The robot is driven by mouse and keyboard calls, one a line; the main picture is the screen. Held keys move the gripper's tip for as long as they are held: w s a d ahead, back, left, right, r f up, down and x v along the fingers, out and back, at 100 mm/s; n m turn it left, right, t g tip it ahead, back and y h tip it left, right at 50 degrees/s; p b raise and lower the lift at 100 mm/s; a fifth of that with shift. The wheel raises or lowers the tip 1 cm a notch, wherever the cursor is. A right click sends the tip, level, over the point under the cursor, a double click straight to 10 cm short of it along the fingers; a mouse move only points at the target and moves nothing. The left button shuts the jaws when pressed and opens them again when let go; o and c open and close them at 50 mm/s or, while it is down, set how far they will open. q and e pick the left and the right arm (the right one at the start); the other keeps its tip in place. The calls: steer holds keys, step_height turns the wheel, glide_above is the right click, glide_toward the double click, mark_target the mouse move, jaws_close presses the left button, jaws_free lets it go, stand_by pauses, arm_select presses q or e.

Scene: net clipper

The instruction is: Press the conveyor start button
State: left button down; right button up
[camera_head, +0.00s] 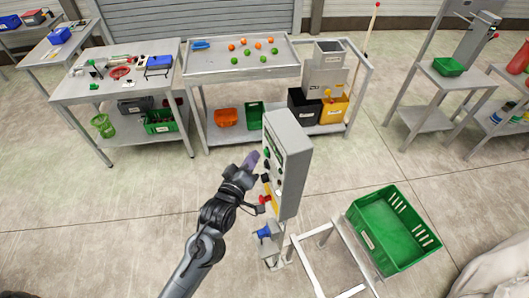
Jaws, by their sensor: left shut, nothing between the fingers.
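A grey control box (290,148) stands on a post in the middle of the head view. Its left-facing panel is seen at a steep angle. It carries small green and dark buttons, a yellow patch (269,188) and a red knob (264,199). Which button is the conveyor start button cannot be told. My left gripper (251,160) is shut and empty, its purplish fingertips just left of the upper panel, close to a green button (266,153). Whether they touch cannot be told. My right gripper is not in view.
A green crate (395,229) sits at the right beside a white frame (318,262). A blue item (264,232) is on the post below the box. Behind stand a table with colored balls (241,58) and a tool table (115,85). The floor at left is clear.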

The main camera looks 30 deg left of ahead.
arm_select(q)
steer(key=shift+w+d, duration=0.25)
steer(key=shift+w, duration=0.1)
stand_by(0.6)
